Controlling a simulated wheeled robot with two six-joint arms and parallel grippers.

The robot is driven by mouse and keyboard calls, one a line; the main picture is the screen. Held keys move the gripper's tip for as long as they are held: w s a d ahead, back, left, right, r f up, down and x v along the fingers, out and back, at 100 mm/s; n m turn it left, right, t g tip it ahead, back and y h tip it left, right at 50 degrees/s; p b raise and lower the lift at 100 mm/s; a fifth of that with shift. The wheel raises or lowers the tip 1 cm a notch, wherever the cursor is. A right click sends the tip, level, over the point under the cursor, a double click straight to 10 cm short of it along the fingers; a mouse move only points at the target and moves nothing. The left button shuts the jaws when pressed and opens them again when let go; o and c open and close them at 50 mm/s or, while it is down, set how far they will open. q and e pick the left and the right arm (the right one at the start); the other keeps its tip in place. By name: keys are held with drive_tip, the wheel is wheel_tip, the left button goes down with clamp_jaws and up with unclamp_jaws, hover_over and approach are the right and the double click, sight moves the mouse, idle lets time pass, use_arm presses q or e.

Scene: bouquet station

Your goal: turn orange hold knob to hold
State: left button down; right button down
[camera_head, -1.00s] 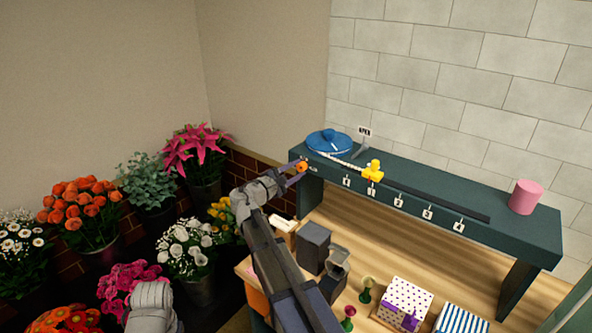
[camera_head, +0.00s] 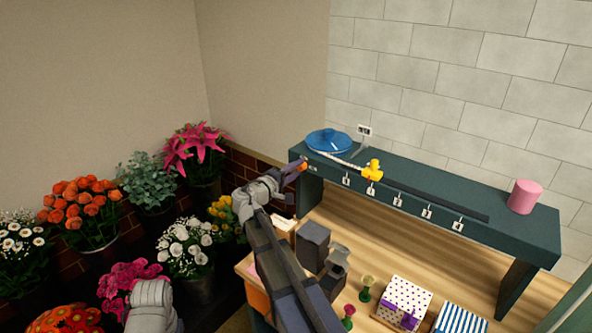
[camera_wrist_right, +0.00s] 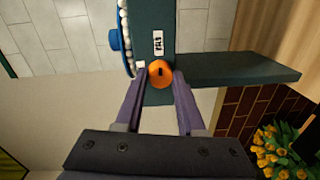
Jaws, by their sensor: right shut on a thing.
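The orange hold knob (camera_head: 302,166) sits on the left end of the dark green shelf's front face; it also shows in the right wrist view (camera_wrist_right: 160,73), with a dark mark on its face. My right gripper (camera_wrist_right: 160,75) is shut on the knob, one purple finger on each side of it. In the head view my right gripper (camera_head: 297,167) reaches the shelf's left end. A small white label (camera_wrist_right: 158,42) is beside the knob; its text is too small to read surely. My left arm shows only as a grey link at the bottom left, its gripper out of view.
The green shelf (camera_head: 520,235) carries a blue reel (camera_head: 329,141), a yellow piece (camera_head: 372,170) and a pink cylinder (camera_head: 524,196). Gift boxes (camera_head: 405,300) lie on the wooden table below. Flower buckets (camera_head: 186,245) crowd the left.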

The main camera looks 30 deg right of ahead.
drive_tip(key=shift+m, duration=0.3)
drive_tip(key=shift+f, duration=0.1)
drive_tip(key=c, duration=0.5)
unclamp_jaws()
drive_tip(key=shift+a, duration=0.1)
drive_tip(key=v, duration=0.7)
drive_tip(key=shift+s+a, duration=0.2)
drive_tip(key=shift+a, duration=0.1)
